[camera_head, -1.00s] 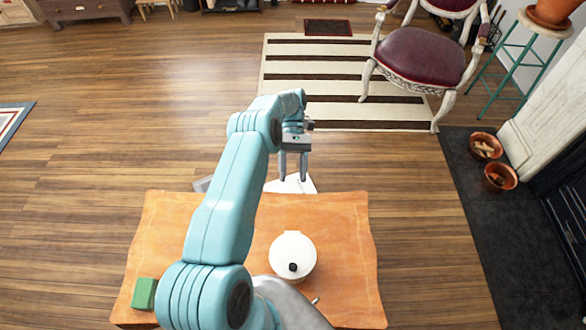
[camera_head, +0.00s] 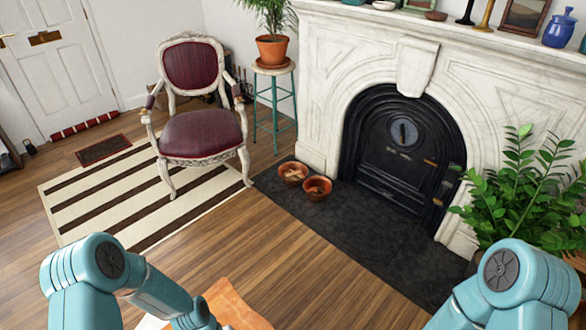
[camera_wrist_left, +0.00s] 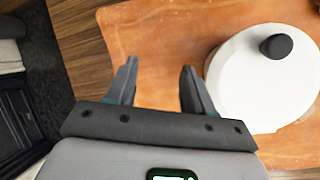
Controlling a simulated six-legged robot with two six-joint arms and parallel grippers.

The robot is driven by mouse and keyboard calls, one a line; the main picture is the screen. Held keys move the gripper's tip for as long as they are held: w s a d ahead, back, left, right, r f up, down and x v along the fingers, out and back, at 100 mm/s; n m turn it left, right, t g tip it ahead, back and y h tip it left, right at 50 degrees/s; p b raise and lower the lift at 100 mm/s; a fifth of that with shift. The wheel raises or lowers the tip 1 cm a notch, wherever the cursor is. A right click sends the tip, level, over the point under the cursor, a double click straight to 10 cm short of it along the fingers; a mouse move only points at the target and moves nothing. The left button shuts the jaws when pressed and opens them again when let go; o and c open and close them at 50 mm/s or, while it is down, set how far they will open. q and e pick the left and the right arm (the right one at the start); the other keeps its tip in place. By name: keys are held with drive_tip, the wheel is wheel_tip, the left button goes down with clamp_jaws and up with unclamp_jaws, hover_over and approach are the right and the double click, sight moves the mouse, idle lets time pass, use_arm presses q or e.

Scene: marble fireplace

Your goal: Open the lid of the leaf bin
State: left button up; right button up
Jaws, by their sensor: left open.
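A white round bin (camera_wrist_left: 255,85) with a white lid and a black knob (camera_wrist_left: 276,46) stands at the right of the left wrist view, and I take it to be the leaf bin. Its lid looks shut. It stands on an orange table (camera_wrist_left: 150,25). My left gripper (camera_wrist_left: 159,80) is open and empty, with its two fingers apart. They are to the left of the bin in that view and not around it or its knob. In the head view only my arm links show; both grippers and the bin are out of that frame.
An orange corner of the table (camera_head: 232,305) shows at the bottom of the head view. Beyond stand a burgundy chair (camera_head: 203,135), two terracotta bowls (camera_head: 318,188), a black hearth (camera_head: 345,235), a marble fireplace (camera_head: 325,85) and a leafy plant (camera_head: 525,195). Wooden floor between is clear.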

use_arm(q)
drive_tip(key=s+d+r+m+t, duration=0.1)
drive_tip(key=s, duration=0.1)
drive_tip(key=s+d+r+m, duration=0.1)
drive_tip(key=s+d, duration=0.1)
drive_tip(key=s+d+r+m+t, duration=0.1)
drive_tip(key=s, duration=0.1)
drive_tip(key=shift+s+d+r+t+y, duration=0.2)
drive_tip(key=shift+s+d+t+y, duration=0.1)
drive_tip(key=shift+d, duration=0.1)
drive_tip(key=shift+c, duration=0.3)
